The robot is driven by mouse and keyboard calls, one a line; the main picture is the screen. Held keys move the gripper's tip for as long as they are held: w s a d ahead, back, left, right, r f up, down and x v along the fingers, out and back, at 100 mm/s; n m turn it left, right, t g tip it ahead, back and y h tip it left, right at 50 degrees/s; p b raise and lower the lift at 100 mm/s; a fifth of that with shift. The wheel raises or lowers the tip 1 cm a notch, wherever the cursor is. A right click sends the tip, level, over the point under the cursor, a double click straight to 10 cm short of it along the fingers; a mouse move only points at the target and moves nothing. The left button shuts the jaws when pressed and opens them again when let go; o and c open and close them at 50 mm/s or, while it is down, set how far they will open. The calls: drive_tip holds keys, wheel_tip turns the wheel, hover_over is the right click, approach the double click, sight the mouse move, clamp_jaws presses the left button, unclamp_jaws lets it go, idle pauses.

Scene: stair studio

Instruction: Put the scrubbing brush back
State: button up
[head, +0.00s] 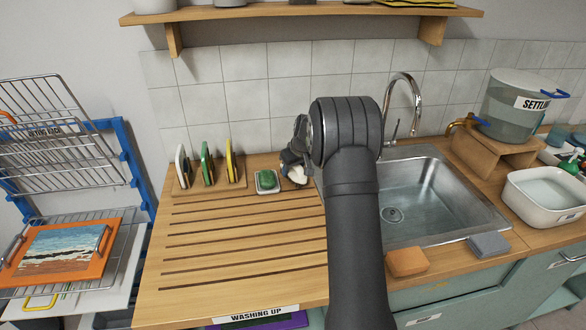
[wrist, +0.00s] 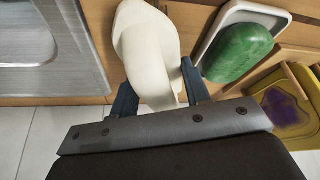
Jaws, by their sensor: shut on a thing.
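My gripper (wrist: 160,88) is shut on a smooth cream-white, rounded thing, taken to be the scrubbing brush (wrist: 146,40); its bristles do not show. In the head view my gripper (head: 291,164) is at the back of the wooden drainboard, between the soap dish and the sink, and the brush (head: 296,174) shows as a small pale shape below it. My arm hides part of this area. I cannot tell whether the brush touches the wood.
Green soap (head: 267,179) lies in a white dish (wrist: 213,34) just beside the brush. A wooden rack (head: 190,187) holds several upright coloured pieces to the left. The sink (head: 440,205) and tap (head: 404,100) are right of my arm. The grooved drainboard (head: 240,235) is clear in front.

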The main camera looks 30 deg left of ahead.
drive_tip(key=shift+f, duration=0.15)
drive_tip(key=o, duration=1)
drive_tip(key=shift+o, duration=0.2)
drive_tip(key=v, duration=1.2)
drive_tip(key=x, duration=1.1)
drive_tip(key=shift+w+a+f, duration=0.1)
drive_tip(key=shift+f, duration=0.15)
drive_tip(key=shift+w+a+r, duration=0.1)
drive_tip(key=shift+a+r, duration=0.05)
drive_tip(key=shift+r, duration=1.7)
